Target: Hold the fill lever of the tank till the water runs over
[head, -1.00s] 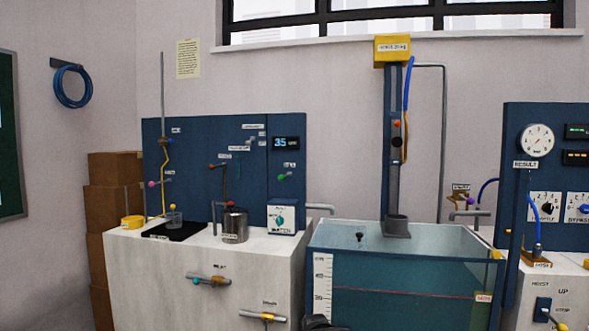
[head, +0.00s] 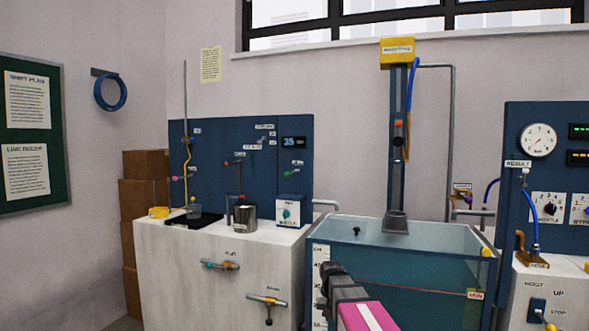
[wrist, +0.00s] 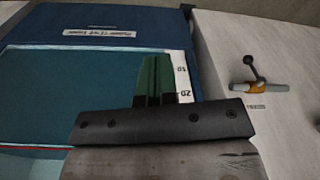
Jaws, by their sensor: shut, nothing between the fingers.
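The glass tank (head: 482,262) stands right of the white cabinet, with teal water, a red line and a white scale strip on its front. I see no water spilling over the rim. An orange-bodied valve with a dark lever (head: 268,313) is on the cabinet front, left of the tank; its small label is unreadable. It also shows in the wrist view (wrist: 258,80), its lever apart from my fingers. My gripper (head: 325,268) is shut and empty in front of the tank's left front corner. Its shut fingers (wrist: 154,70) show against the scale strip in the wrist view.
Another valve, with a teal end (head: 220,265), sits higher and left on the cabinet front (head: 170,280). A beaker and metal pot (head: 245,216) stand on the cabinet top. A control panel (head: 560,170) is at right. The cabinet front around the valves looks clear.

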